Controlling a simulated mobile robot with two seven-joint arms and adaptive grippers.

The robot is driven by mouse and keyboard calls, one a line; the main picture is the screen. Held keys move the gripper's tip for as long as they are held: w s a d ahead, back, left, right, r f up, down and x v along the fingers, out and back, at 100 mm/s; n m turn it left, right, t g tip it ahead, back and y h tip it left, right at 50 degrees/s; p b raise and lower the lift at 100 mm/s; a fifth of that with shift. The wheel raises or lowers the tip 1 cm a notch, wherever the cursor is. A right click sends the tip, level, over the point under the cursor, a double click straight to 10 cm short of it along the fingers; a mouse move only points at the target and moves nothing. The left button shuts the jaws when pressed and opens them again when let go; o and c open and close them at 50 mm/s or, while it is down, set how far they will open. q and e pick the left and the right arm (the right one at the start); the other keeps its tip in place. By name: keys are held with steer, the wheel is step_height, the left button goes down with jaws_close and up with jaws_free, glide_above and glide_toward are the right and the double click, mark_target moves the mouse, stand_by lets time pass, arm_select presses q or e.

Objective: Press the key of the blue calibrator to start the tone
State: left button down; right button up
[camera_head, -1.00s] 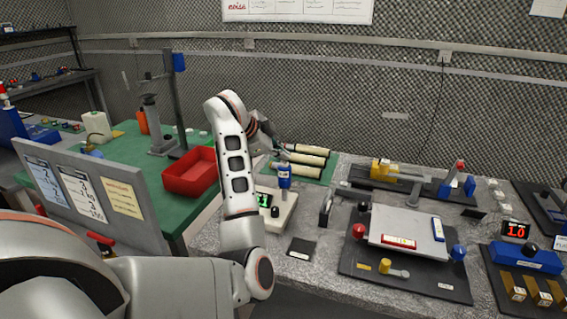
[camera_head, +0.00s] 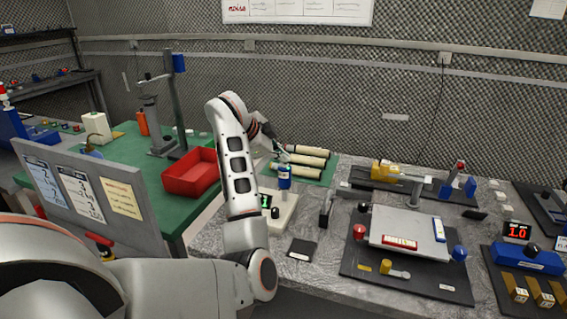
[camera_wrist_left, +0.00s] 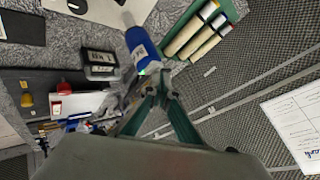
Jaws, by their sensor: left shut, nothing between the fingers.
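The blue calibrator (camera_head: 284,183) is a small upright blue cylinder with a white label, at the white stand with a green-lit display, in the middle of the head view. In the left wrist view the calibrator (camera_wrist_left: 142,48) shows its white label and a small green spot at its end near the fingers. My left gripper (camera_head: 282,156) is shut and empty, pointing down just above the calibrator's top. In the wrist view its fingertips (camera_wrist_left: 157,80) are close beside that end; I cannot tell whether they touch. The key itself is not clearly visible. My right gripper is not in view.
Cream cylinders (camera_head: 306,160) lie on a green mat behind the calibrator. A dark board with a grey plate (camera_head: 408,228) is farther right. A red bin (camera_head: 190,172) sits on the green table at left.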

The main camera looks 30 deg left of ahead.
arm_select(q)
steer(key=shift+d+r, duration=0.2)
steer(key=shift+r, duration=0.3)
